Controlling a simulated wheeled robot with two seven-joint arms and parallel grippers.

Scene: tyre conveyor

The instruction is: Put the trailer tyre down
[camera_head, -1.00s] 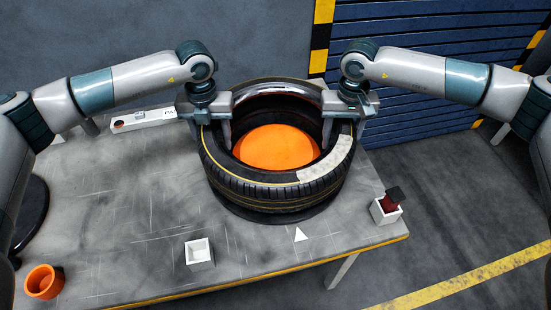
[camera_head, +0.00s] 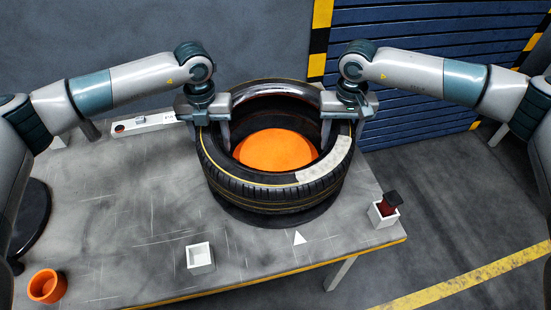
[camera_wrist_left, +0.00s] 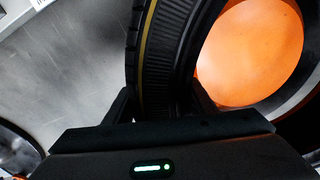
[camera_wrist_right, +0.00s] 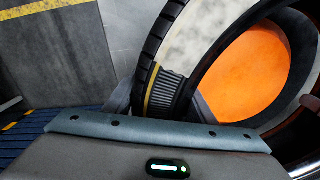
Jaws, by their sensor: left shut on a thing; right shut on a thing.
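The trailer tyre (camera_head: 262,195) is black with a thin yellow line and a pale patch on its right side. It lies flat over a dark round base on the grey table, and an orange disc (camera_head: 275,150) shows through its hole. Whether the tyre touches the base cannot be told. My left gripper (camera_head: 212,130) is shut on the tyre's left wall, with one finger inside the hole and one outside. My right gripper (camera_head: 342,128) is shut on its right wall likewise. The tyre wall also shows between the fingers in the left wrist view (camera_wrist_left: 160,60) and right wrist view (camera_wrist_right: 165,92).
On the table (camera_head: 120,220) stand an orange cup (camera_head: 46,287), a white open box (camera_head: 200,257) and a white holder (camera_head: 383,217) with a dark red item. A white triangle (camera_head: 299,237) lies before the tyre. A black disc (camera_head: 32,215) is at the left edge.

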